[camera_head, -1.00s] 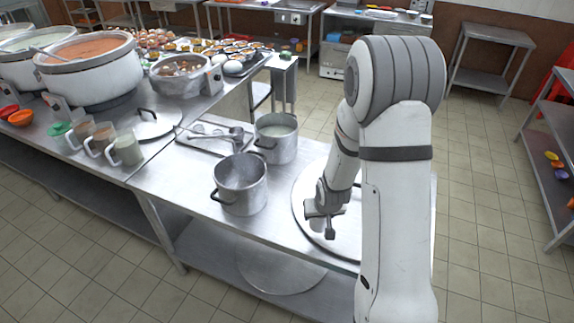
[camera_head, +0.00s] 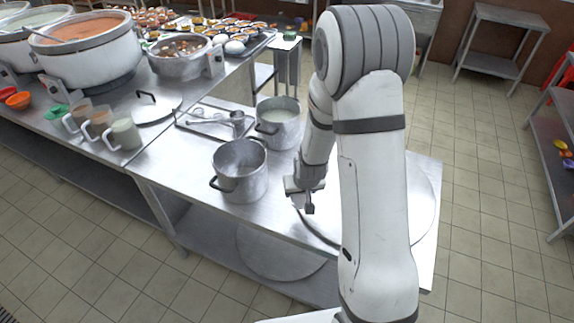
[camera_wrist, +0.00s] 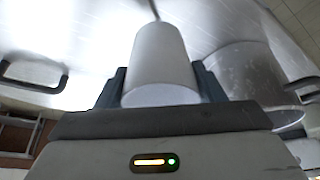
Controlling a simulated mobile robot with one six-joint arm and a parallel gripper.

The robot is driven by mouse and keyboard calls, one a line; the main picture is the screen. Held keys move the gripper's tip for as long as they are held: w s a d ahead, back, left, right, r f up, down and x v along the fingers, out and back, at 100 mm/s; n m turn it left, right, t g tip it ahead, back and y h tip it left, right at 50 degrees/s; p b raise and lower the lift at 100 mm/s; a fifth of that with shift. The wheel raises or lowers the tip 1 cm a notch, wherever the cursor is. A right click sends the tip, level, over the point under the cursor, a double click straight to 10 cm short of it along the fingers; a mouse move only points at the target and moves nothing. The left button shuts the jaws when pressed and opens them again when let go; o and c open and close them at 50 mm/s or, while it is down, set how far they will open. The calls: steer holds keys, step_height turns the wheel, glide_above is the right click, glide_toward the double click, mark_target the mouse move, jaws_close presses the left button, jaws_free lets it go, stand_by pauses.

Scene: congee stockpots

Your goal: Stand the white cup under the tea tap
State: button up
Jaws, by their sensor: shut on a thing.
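My gripper (camera_head: 308,203) is seen in the head view beside the two-handled metal pot, over the large round lid's left edge. In the wrist view my gripper (camera_wrist: 160,88) has its dark fingers on both sides of a plain white cup (camera_wrist: 160,58) and is shut on it. The cup's far end points to the top of that view. I cannot make out the cup in the head view. I cannot pick out a tea tap in either view. A thin dark rod shows beyond the cup in the wrist view, but I cannot tell what it is.
An empty metal pot (camera_head: 240,172) and a pot of pale liquid (camera_head: 278,122) stand on the steel table, left of my arm. A tray with ladles (camera_head: 212,122) lies behind. Filled mugs (camera_head: 124,134) and large stockpots (camera_head: 92,52) stand left.

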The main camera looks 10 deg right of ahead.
steer(key=shift+n, duration=0.5)
steer(key=w+r+b, duration=0.1)
steer(key=w+b, duration=0.1)
steer(key=w, duration=0.1)
steer(key=w+b, duration=0.1)
steer(key=w, duration=0.3)
steer(key=w+a+r+b, duration=0.1)
steer(key=w+b, duration=0.1)
steer(key=w, duration=0.1)
steer(key=shift+w+a+r+b, duration=0.1)
steer(key=shift+w+r+b, duration=0.05)
steer(key=shift+r+b, duration=0.2)
steer(key=shift+c, duration=0.4)
steer(key=w+a+r+n+b, duration=0.1)
steer(key=w+a+r+b, duration=0.1)
steer(key=w+r+b, duration=0.35)
steer(key=shift+y, duration=0.4)
step_height(320, 180, down, 16)
steer(key=p, duration=0.4)
steer(key=shift+p, duration=0.3)
steer(key=shift+f, duration=0.1)
steer(key=shift+f, duration=0.15)
steer(key=o, duration=0.8)
steer(key=shift+c, duration=0.2)
